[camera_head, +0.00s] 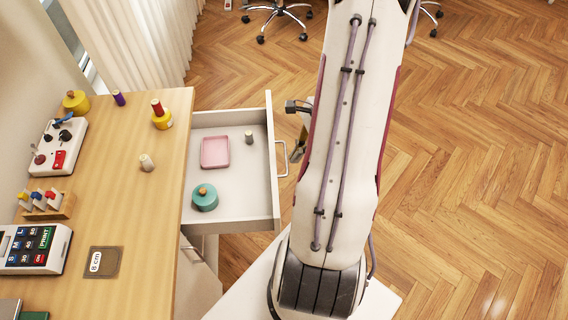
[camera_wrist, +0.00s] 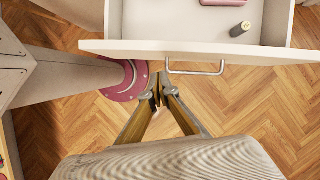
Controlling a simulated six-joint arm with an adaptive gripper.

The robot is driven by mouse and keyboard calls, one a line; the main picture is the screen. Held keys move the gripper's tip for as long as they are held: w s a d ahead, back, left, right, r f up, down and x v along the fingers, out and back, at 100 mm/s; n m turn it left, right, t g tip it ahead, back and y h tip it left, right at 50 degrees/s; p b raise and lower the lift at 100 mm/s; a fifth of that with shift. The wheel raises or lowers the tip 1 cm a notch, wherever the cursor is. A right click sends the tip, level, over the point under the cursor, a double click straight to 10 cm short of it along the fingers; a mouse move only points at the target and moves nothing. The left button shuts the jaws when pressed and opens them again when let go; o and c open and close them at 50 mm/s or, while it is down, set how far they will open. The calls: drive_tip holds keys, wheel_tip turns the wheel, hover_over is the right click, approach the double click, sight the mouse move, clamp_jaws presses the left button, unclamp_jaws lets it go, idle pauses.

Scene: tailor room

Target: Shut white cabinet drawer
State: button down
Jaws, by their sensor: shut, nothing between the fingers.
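The white cabinet drawer (camera_head: 233,212) is pulled well out from under the wooden tabletop in the head view. Its front panel (camera_wrist: 200,49) and metal handle (camera_wrist: 196,71) show in the wrist view. In the drawer are a pink tray (camera_head: 215,153), a teal round container (camera_head: 204,198) and a small grey spool (camera_head: 249,137). My gripper (camera_wrist: 158,84) is shut and empty. It is outside the drawer, in front of the front panel and left of the handle in the wrist view. In the head view my arm partly hides the gripper (camera_head: 298,152).
The wooden tabletop (camera_head: 140,220) holds a calculator (camera_head: 35,247), a white control box (camera_head: 58,146), several spools and a dark 8 cm card (camera_head: 103,262). Office chair bases (camera_head: 277,15) stand at the back. Wooden floor (camera_head: 480,150) on the right is clear.

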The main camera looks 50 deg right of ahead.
drive_tip(key=w+d+m, duration=0.1)
drive_tip(key=d+m, duration=0.1)
drive_tip(key=shift+w+d+m+t+h, duration=0.2)
drive_tip(key=shift+w+m+t+h, duration=0.1)
drive_tip(key=shift+w+m, duration=0.1)
drive_tip(key=shift+f, duration=0.1)
drive_tip(key=x, duration=0.9)
drive_tip(key=shift+f, duration=0.35)
drive_tip(key=shift+w+a, duration=0.15)
drive_tip(key=shift+a, duration=0.05)
idle(0.5)
drive_tip(key=w+a, duration=1.9)
drive_tip(key=shift+w+a, duration=0.15)
drive_tip(key=shift+a, duration=0.05)
